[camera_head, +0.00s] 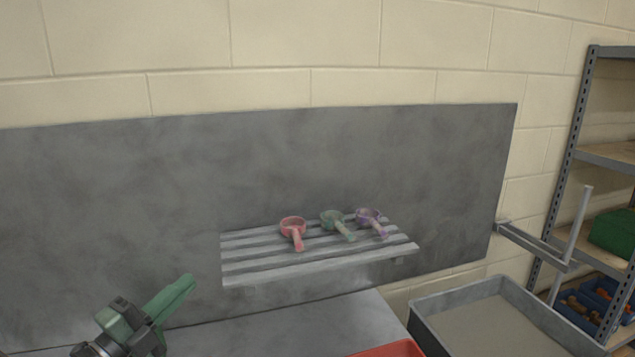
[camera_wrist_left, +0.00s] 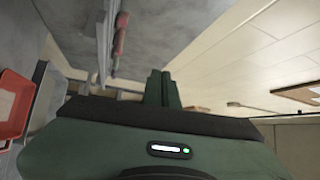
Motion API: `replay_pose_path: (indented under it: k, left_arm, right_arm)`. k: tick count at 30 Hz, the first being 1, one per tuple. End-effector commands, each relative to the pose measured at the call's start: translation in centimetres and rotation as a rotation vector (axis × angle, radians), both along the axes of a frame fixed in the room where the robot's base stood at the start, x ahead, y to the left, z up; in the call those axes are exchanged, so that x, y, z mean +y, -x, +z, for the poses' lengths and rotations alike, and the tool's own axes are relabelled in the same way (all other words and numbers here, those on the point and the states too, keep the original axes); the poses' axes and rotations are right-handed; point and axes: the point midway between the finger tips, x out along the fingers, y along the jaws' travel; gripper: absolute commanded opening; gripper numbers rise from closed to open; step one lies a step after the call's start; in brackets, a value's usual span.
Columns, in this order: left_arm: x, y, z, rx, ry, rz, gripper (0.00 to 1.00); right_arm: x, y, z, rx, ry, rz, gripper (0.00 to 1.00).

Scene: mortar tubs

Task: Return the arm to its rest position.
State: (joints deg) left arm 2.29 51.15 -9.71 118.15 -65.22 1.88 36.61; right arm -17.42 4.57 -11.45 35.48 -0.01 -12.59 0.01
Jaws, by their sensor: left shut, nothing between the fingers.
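My left gripper (camera_head: 180,290) is at the lower left of the head view, with its green fingers pointing up and to the right. Its fingers are shut with nothing between them. In the left wrist view the shut fingers of the left gripper (camera_wrist_left: 162,88) show in the middle, in front of the grey panel. The gripper is apart from the slatted shelf and the scoops. My right gripper is not in view.
A slatted shelf (camera_head: 320,266) on the grey panel (camera_head: 130,200) holds a red scoop (camera_head: 292,226), a green scoop (camera_head: 334,220) and a purple scoop (camera_head: 370,219). A grey tub (camera_head: 425,330) and a red tub (camera_head: 395,350) stand below. A shelving rack (camera_head: 574,130) is at right.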

Motion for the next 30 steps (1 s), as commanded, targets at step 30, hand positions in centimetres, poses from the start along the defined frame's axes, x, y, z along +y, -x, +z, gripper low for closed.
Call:
replay_pose_path:
  k: [30]
  left_arm:
    - [-3.7, 30.2, -31.6, 1.611, 0.847, 1.047, 0.00]
  right_arm:
    - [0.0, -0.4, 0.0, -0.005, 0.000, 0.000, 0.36]
